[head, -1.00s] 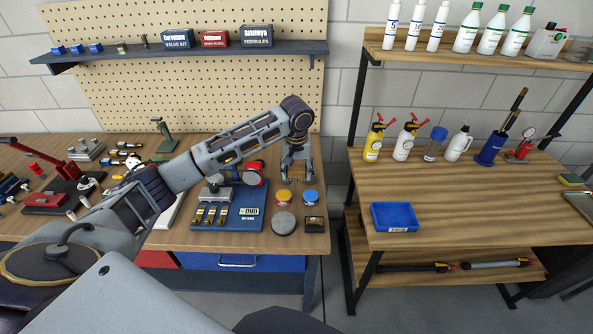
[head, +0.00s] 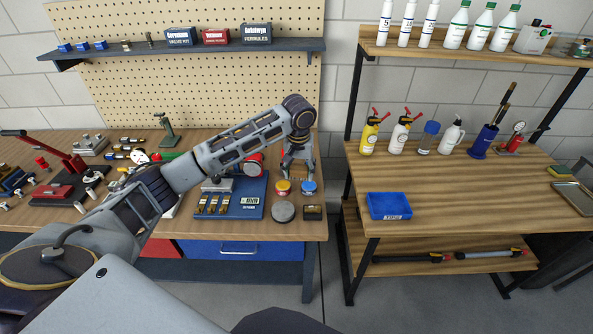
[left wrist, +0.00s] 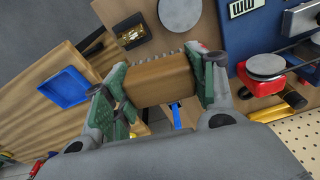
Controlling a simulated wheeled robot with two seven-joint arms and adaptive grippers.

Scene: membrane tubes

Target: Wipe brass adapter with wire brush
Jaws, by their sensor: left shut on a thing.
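My left gripper (head: 298,174) is over the right end of the workbench, just behind the yellow and blue round tins. In the left wrist view, the left gripper (left wrist: 160,88) is shut on a brown wooden block (left wrist: 158,78). Small grey bristle-like tips show along its far edge, so it looks like the wire brush. A small dark block with a brass-coloured piece on it (head: 312,212), likely the brass adapter, sits near the bench's front right corner. It also shows in the left wrist view (left wrist: 131,34), apart from the brush. My right gripper is out of view.
A grey disc (head: 284,212), a yellow tin (head: 282,187) and a blue tin (head: 308,187) stand close by. A gap separates the bench from the right shelf with a blue bin (head: 390,206).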

